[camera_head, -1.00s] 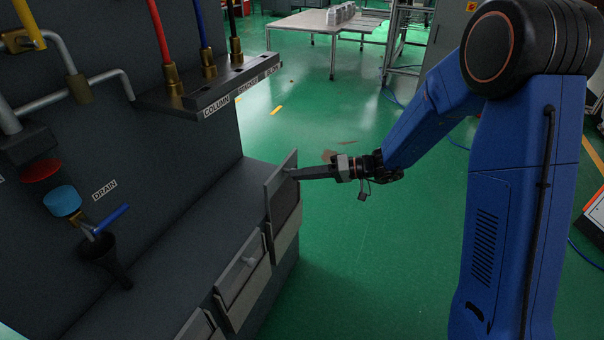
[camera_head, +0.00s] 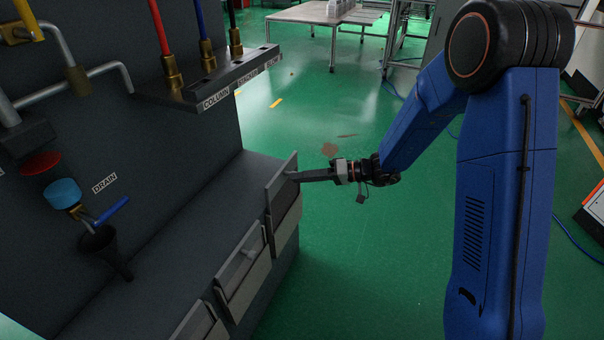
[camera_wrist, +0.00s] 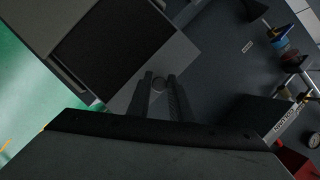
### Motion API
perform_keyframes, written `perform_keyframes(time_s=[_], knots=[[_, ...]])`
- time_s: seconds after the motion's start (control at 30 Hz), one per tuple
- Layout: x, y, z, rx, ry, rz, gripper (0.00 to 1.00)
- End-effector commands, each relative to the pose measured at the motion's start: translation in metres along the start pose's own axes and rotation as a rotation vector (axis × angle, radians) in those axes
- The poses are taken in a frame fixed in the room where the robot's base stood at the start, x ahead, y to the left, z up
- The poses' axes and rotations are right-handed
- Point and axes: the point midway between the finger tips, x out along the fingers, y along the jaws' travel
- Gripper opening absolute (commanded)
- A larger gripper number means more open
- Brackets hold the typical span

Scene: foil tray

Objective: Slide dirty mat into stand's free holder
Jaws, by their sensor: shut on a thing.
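A flat mat with a grey plate and a dark face (camera_head: 288,197) stands nearly upright at the far end of the cabinet's front edge. My gripper (camera_head: 291,176) is shut on the small knob on the mat's plate. In the wrist view my fingertips (camera_wrist: 160,88) close around this round knob, with the dark face (camera_wrist: 113,45) beyond. The mat stands just above or inside a lighter holder (camera_head: 286,232); how deep it sits is hidden. A second plate with a handle (camera_head: 246,256) stands in the middle holder, and a third (camera_head: 196,325) is cut off at the bottom.
A dark cabinet ledge (camera_head: 190,215) runs behind the holders. Above it are a labelled pipe bracket (camera_head: 210,88), and a drain funnel (camera_head: 100,245) with a blue lever. Open green floor (camera_head: 360,260) lies to the right. A table (camera_head: 310,14) stands far back.

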Motion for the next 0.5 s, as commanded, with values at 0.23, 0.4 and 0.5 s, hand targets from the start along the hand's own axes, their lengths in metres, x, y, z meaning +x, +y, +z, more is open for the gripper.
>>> perform_keyframes(time_s=[0.23, 0.4, 0.5], knots=[[0.003, 0.012, 0.008, 0.002, 0.000, 0.000, 0.00], [0.005, 0.019, 0.013, 0.001, 0.001, 0.000, 0.00], [0.007, 0.024, 0.016, 0.001, 0.001, 0.000, 0.00]])
